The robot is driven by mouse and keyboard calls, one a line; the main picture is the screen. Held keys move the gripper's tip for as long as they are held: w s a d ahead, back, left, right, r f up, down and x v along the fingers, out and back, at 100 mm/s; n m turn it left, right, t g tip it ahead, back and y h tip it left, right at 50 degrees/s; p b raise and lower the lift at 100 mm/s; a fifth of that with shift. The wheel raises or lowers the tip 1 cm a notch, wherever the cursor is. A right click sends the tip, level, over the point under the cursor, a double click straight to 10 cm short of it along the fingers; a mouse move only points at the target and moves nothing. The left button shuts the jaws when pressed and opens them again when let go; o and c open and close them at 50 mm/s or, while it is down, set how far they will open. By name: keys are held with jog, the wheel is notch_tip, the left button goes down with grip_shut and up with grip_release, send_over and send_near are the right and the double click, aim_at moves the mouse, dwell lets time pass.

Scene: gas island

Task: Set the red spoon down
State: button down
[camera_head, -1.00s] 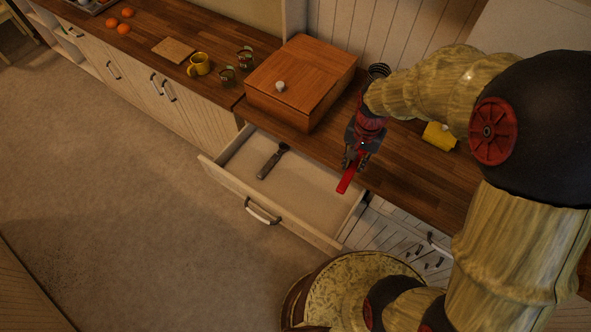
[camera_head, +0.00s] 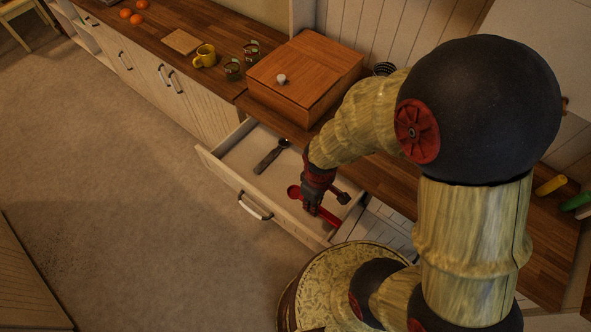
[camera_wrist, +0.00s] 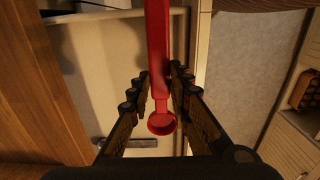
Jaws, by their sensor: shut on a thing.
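The red spoon (camera_head: 330,217) is in my gripper (camera_head: 314,208), over the right part of the open drawer (camera_head: 229,191). Its round bowl shows left of the fingers and its handle to the right. In the wrist view the red spoon (camera_wrist: 157,50) runs between the two fingers of my gripper (camera_wrist: 159,74), bowl toward the palm. I cannot tell whether the spoon touches the drawer floor. A dark utensil (camera_head: 268,158) lies in the drawer's left part; it also shows in the wrist view (camera_wrist: 130,143).
A wooden box (camera_head: 300,80) with a knob stands on the counter behind the drawer. The middle of the drawer is bare. Yellow (camera_head: 550,185) and green (camera_head: 576,201) things lie at right.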

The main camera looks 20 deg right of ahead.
jog(key=w+f+b, duration=0.1)
jog(key=w+f, duration=0.2)
jog(key=w, duration=0.1)
jog(key=w+d+f+b, duration=0.1)
jog(key=w+f, duration=0.2)
jog(key=w, duration=0.1)
jog(key=w+f+b, duration=0.1)
jog(key=w+f, duration=0.2)
jog(key=w, duration=0.2)
jog(key=shift+d+f, duration=0.15)
jog(key=shift+d, duration=0.05)
jog(key=shift+w+f+b, duration=0.15)
jog(key=shift+f+b, duration=0.25)
jog(key=shift+f, duration=0.5)
jog(key=shift+w+f+b, duration=0.15)
jog(key=shift+f+b, duration=0.2)
jog(key=shift+f, duration=0.55)
jog(key=shift+f, duration=0.2)
jog(key=c, duration=1.6)
grip_release()
jog(key=shift+c, duration=0.2)
